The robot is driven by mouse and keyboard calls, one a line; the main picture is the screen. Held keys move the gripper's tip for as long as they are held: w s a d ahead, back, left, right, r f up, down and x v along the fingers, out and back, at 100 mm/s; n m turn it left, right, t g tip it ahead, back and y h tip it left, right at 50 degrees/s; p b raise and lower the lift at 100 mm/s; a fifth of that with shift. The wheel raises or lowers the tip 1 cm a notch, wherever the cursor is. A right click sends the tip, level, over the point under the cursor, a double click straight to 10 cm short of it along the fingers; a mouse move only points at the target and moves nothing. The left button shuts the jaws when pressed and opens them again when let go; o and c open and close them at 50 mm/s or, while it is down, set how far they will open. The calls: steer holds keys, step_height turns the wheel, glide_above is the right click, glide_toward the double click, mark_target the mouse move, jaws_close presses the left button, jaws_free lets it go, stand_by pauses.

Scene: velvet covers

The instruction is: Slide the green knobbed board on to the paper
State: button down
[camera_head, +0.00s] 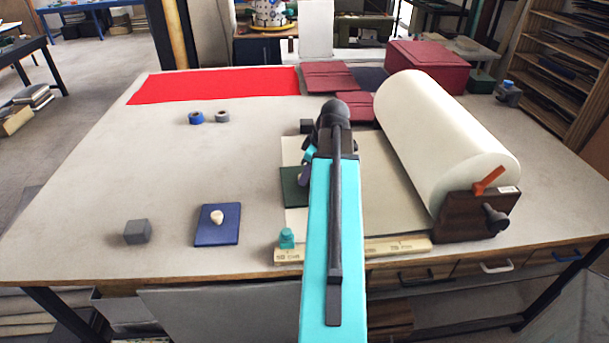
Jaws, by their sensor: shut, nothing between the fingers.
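The green board (292,190) lies flat at the left side of the pale paper (391,197), its left edge close to the paper's left edge. My arm covers its right part, and I cannot clearly make out its knob. The paper comes from the large white roll (440,130) on the right and lies on the table. My gripper (304,178) is at the far end of my turquoise arm, over or beside the board's upper right. It is shut with nothing held; whether it touches the board is hidden.
A blue board (218,228) with a pale knob and a grey cube (137,232) stand left on the table (180,170). A wooden ruler (390,247) with a teal knobbed weight (287,238) lies along the front. Red cloth (215,85) lies at the back.

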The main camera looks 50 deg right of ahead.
steer(key=shift+s+d, duration=0.1)
steer(key=shift+d, duration=0.05)
steer(key=shift+r, duration=0.15)
steer(key=b+v, duration=0.2)
steer(key=v, duration=1.1)
steer(key=shift+s+r+b, duration=0.2)
steer(key=shift+s+b, duration=0.05)
steer(key=shift+b, duration=0.05)
steer(key=shift+s, duration=0.15)
stand_by(0.5)
